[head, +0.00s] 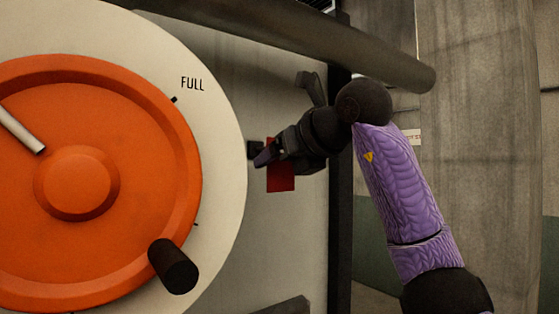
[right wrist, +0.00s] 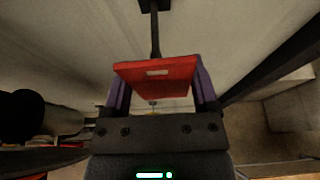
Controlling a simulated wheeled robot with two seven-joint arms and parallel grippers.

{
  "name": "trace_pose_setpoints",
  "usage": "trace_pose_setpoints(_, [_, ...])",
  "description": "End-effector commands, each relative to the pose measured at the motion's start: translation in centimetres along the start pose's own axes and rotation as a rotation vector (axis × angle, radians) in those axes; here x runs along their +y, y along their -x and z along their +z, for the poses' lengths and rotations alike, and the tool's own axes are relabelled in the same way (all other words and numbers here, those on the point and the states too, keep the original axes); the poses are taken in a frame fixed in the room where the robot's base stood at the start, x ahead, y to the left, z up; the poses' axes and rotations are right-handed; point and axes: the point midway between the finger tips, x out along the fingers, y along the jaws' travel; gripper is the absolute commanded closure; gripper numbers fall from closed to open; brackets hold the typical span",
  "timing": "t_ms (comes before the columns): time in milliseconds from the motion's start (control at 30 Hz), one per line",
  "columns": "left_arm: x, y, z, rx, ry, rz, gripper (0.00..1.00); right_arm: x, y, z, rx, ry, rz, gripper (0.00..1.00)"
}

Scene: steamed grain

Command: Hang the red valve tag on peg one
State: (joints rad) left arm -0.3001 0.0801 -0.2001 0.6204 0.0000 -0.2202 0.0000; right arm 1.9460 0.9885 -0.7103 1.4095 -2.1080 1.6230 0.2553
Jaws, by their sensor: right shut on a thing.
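The red valve tag (head: 281,178) hangs down below my right gripper (head: 264,158) in front of a pale panel. In the right wrist view the tag (right wrist: 140,78) lies between the two purple fingers (right wrist: 161,95), which are shut on it, and a small slot shows in it. A dark peg (right wrist: 155,35) runs from a dark base down to the tag's far edge; I cannot tell whether it passes into the slot. In the head view a dark block (head: 253,149), likely the peg's base, sits just left of the fingertips. My left gripper is not in view.
A large orange handwheel (head: 150,130) with a dark knob (head: 173,266) stands left, before a white dial marked FULL (head: 222,130). A thick grey bar (head: 300,45) crosses above my gripper. A dark post (head: 340,230) stands right of the panel.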

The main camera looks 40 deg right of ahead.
Motion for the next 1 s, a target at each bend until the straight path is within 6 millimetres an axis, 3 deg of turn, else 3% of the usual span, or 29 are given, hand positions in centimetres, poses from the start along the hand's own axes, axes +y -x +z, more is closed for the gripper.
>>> trace_pose_setpoints(567, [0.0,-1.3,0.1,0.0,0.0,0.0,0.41,0.0,5.3,-2.0,-0.002,0.0,0.0,0.84])
trace_pose_setpoints(1000, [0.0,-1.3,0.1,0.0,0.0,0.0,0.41,0.0,5.6,-2.1,0.0,0.0,0.0,0.84])
